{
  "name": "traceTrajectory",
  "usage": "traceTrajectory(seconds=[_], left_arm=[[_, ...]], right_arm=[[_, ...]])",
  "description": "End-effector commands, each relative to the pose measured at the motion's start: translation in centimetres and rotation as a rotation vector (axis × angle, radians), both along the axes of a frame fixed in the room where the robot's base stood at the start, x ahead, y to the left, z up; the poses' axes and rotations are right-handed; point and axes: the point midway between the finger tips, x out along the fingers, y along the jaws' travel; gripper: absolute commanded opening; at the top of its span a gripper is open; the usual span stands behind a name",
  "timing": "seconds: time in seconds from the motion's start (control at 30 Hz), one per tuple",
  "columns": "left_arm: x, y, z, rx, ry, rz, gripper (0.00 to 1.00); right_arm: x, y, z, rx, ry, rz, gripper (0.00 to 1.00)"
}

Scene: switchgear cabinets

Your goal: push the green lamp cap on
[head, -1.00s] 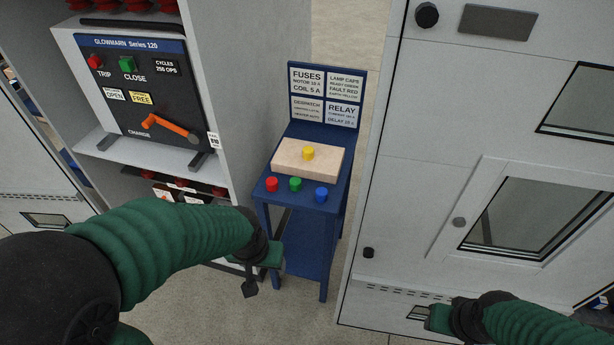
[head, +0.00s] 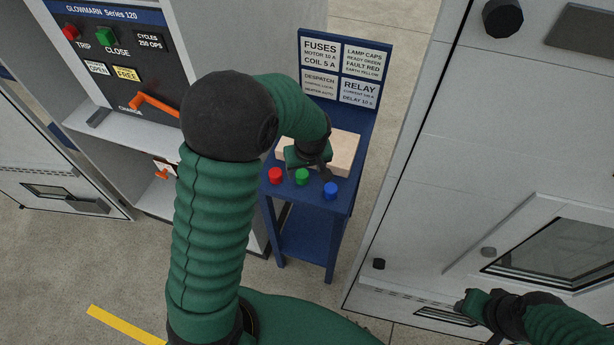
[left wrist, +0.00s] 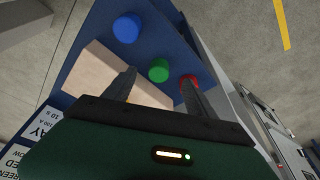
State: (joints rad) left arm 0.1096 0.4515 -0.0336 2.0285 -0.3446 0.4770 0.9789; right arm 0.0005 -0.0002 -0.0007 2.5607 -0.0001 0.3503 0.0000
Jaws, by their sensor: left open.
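The green lamp cap (head: 302,177) stands on the blue stand's shelf between a red cap (head: 275,176) and a blue cap (head: 331,190). My left gripper (head: 322,171) is above the shelf and the wooden block, just behind the caps, open and empty. In the left wrist view the green cap (left wrist: 159,70) shows between the spread fingers (left wrist: 160,82), apart from both. The yellow cap is hidden in the head view; only a sliver shows past a finger in the left wrist view. My right gripper (head: 468,303) is at the lower right by the grey cabinet; its jaws are unclear.
A pale wooden block (head: 345,152) lies on the blue stand (head: 310,218) under a label board (head: 342,72). The breaker panel (head: 110,50) with its orange handle is on the left. A grey cabinet (head: 440,180) stands close on the right.

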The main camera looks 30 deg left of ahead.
Motion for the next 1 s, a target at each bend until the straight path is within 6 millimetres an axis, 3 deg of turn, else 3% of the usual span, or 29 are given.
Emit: traceTrajectory(seconds=[0.03, 0.5, 0.73, 1.0], left_arm=[[0.2, 0.4, -1.1, -0.001, 0.002, 0.002, 0.65], [2.4, 1.3, -6.8, 0.003, -0.001, 0.000, 0.65], [2.4, 1.6, -6.9, 0.001, -0.004, 0.000, 0.65], [2.5, 1.6, -7.0, 0.000, -0.003, 0.000, 0.30]], right_arm=[[0.0, 0.0, -0.1, 0.000, 0.000, 0.001, 0.36], [0.0, 0.0, -0.1, 0.000, -0.001, 0.001, 0.36], [0.0, 0.0, -0.1, 0.000, -0.001, 0.001, 0.36], [0.0, 0.0, -0.1, 0.000, -0.001, 0.001, 0.36]])
